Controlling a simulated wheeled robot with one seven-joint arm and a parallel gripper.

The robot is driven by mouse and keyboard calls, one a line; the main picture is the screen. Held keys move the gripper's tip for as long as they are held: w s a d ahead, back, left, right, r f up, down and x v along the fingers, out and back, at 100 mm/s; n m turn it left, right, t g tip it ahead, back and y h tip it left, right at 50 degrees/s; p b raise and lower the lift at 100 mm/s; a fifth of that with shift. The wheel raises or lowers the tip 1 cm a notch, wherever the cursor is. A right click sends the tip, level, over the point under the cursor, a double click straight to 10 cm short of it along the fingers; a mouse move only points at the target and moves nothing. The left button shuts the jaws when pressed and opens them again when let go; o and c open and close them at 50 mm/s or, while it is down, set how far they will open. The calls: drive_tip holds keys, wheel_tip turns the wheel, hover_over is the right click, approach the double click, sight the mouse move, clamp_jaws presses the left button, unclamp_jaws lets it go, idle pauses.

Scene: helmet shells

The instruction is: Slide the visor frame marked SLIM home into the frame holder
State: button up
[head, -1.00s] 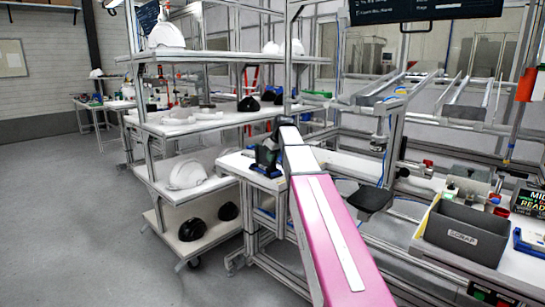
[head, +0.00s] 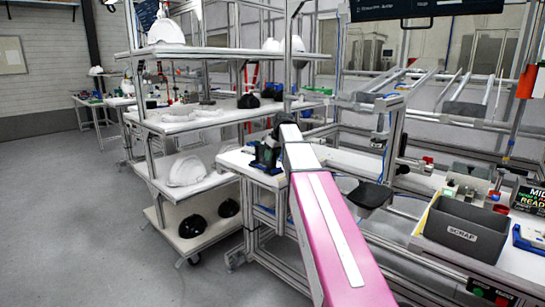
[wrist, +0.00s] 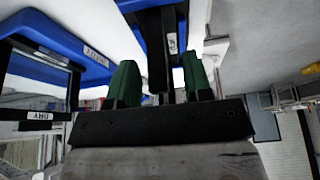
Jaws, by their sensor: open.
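In the wrist view my gripper (wrist: 160,80) is open. Its two green fingertips stand on either side of an upright dark bar or plate (wrist: 157,52), with visible gaps beside it. A small white label (wrist: 172,43) sits next to that bar, turned and too small to read, so I cannot tell whether it says SLIM. Blue holder parts (wrist: 62,40) fill the upper left and top. A dark frame (wrist: 38,97) with a label reading DRY hangs at the left. In the head view, the blue stand (head: 264,168) is small and partly hidden by my gripper and arm.
The stand is on a white bench (head: 240,160) beside a shelf rack (head: 150,128) carrying helmet shells. A grey SCRAP bin (head: 462,228) stands on the right bench. A black stool seat (head: 370,194) is right of my arm. Open floor lies at the left.

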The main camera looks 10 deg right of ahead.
drive_tip(key=v, duration=1)
